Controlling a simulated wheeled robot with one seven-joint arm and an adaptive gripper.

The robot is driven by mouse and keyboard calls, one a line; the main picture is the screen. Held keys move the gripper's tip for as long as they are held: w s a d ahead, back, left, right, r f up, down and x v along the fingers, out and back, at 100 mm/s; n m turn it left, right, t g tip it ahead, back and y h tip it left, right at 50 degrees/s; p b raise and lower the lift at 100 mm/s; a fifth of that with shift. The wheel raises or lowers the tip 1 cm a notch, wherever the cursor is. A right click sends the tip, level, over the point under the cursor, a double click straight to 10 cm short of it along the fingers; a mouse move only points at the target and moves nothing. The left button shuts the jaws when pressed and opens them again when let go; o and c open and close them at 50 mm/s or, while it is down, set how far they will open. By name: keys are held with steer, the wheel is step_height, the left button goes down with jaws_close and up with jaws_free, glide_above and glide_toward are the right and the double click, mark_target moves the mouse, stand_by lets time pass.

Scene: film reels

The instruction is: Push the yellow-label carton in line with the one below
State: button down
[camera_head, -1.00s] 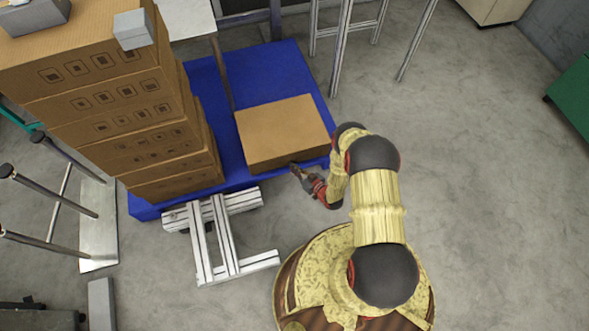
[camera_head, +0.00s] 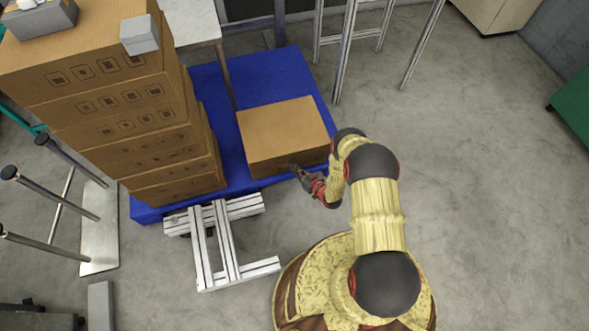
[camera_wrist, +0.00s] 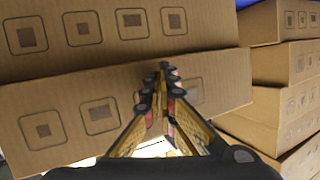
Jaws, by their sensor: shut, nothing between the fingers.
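A brown carton (camera_head: 283,126) lies on top near the right front of the blue pallet. No yellow label shows on it, so I cannot tell if it is the yellow-label one. In the wrist view an upper carton (camera_wrist: 215,22) rests on a lower carton (camera_wrist: 75,115); their printed faces are not parallel, and the lower one's right end angles away. My gripper (camera_head: 294,167) is shut and empty at the carton's front side. In the wrist view my gripper (camera_wrist: 165,70) has its fingertips over the lower carton's face, near the seam. I cannot tell if they touch.
A tall stack of cartons (camera_head: 125,130) stands at the left on the blue pallet (camera_head: 268,70). A metal profile frame (camera_head: 225,235) lies in front of the pallet. Metal legs (camera_head: 345,50) stand behind it. The floor (camera_head: 480,180) to the right is clear.

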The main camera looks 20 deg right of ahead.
steer(key=shift+s+p, duration=0.6)
steer(key=shift+s, duration=2.15)
steer(key=shift+r, duration=0.1)
step_height(320, 180, up, 6)
steer(key=p, duration=0.4)
